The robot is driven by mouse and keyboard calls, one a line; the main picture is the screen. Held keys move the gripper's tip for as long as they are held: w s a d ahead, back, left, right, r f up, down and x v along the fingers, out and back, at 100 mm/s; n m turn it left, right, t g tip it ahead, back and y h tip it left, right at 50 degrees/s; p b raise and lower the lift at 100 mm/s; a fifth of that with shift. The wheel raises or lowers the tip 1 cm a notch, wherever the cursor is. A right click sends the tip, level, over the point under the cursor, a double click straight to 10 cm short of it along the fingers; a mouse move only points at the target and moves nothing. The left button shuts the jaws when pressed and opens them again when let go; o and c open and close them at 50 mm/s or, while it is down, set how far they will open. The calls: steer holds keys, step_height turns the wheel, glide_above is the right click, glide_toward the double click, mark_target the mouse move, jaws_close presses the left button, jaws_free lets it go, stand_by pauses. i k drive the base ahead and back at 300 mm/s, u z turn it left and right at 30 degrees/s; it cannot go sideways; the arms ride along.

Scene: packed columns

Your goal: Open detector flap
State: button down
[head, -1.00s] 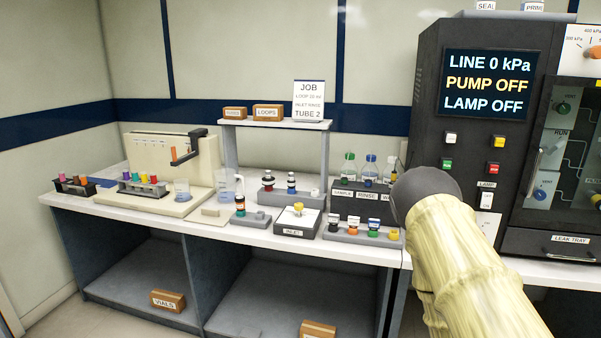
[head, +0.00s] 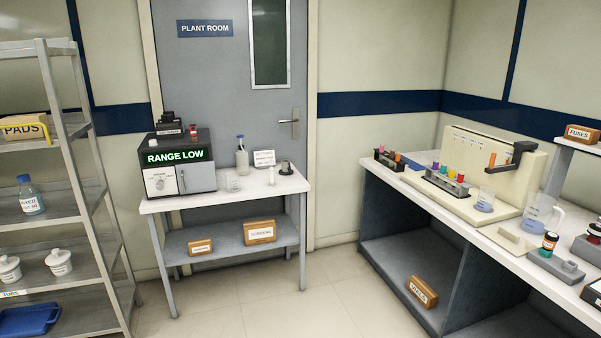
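In the head view, a dark box-shaped instrument (head: 179,164) stands on a small table in front of a grey door. Its green display reads RANGE LOW. Its front has a white panel with a round knob on the left and a grey panel (head: 197,179), which looks closed, on the right. No label naming a detector can be read, so I cannot tell for sure that the grey panel is the flap. My gripper is not in view.
The small table (head: 290,184) also holds a bottle (head: 242,158), a beaker and a white card. A shelf rack (head: 95,200) stands at left. A long bench (head: 497,232) with tubes and glassware runs along the right. Open floor (head: 290,318) lies between them.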

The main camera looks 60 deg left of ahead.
mark_target(200, 177)
steer(key=u, duration=2.6)
steer(key=i, duration=1.3)
steer(key=u, duration=0.25)
